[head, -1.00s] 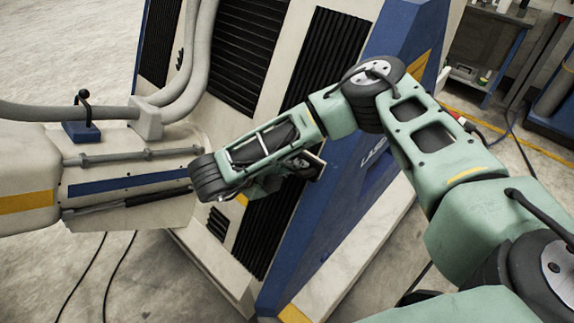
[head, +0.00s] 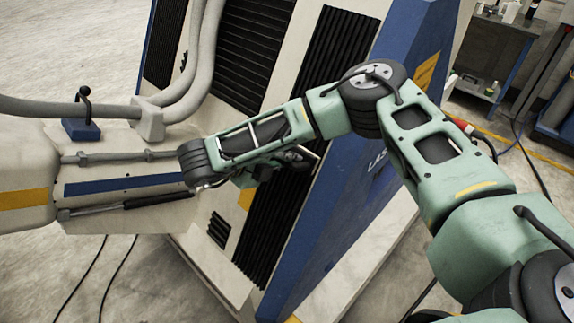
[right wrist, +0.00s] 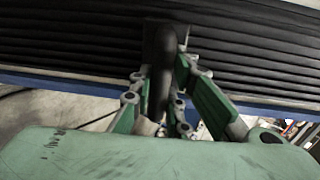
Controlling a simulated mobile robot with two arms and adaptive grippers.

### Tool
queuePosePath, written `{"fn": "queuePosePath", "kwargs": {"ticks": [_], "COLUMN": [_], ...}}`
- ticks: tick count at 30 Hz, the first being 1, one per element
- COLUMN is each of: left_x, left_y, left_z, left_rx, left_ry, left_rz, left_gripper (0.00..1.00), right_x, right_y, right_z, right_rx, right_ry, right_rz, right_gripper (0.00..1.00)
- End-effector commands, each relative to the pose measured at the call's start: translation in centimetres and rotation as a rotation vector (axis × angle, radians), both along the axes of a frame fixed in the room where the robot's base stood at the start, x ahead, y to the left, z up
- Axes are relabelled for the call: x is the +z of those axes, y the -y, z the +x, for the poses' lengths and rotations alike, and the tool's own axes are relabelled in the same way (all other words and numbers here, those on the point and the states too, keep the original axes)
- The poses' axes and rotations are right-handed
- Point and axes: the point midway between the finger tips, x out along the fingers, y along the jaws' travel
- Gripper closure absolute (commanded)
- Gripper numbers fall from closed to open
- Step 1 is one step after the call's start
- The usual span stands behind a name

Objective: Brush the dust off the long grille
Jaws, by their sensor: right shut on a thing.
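The long grille (head: 265,235) is a black slatted strip on the slanted white and blue panel; my right arm crosses in front of its middle. It fills the top of the right wrist view (right wrist: 250,45). My right gripper (head: 290,165) is in front of the grille, partly hidden by my own wrist. In the right wrist view its fingers are shut on the dark round handle of a brush (right wrist: 162,85). The brush's dark head is at the slats; I cannot tell whether it touches them. No dust can be made out. My left gripper is not in view.
Another black grille (head: 245,55) is on the panel's upper left. Thick grey hoses (head: 205,60) and a white machine arm with a blue stripe (head: 120,185) stand at the left. A shelf (head: 490,60) is at the far upper right.

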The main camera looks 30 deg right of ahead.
Motion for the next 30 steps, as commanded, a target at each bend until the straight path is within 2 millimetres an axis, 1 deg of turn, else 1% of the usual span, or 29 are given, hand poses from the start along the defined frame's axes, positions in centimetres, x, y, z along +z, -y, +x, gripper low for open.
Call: {"fn": "queuePosePath", "kwargs": {"ticks": [6, 8, 21, 30], "left_x": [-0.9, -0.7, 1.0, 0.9], "left_y": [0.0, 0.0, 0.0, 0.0], "left_z": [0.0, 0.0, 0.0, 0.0], "left_rx": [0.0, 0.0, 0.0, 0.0], "left_ry": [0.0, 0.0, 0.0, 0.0], "left_rz": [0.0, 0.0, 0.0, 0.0], "left_gripper": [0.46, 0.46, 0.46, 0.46], "right_x": [-0.2, -0.1, -0.1, -0.3], "right_y": [0.3, 0.4, 1.9, 2.0], "right_z": [0.1, -0.1, -3.4, -3.7], "right_rx": [0.0, 0.0, -0.002, -0.004], "right_ry": [0.0, -0.001, -0.002, -0.002], "right_rz": [-0.001, -0.001, -0.003, -0.003], "right_gripper": [1.0, 1.0, 1.0, 1.0]}}
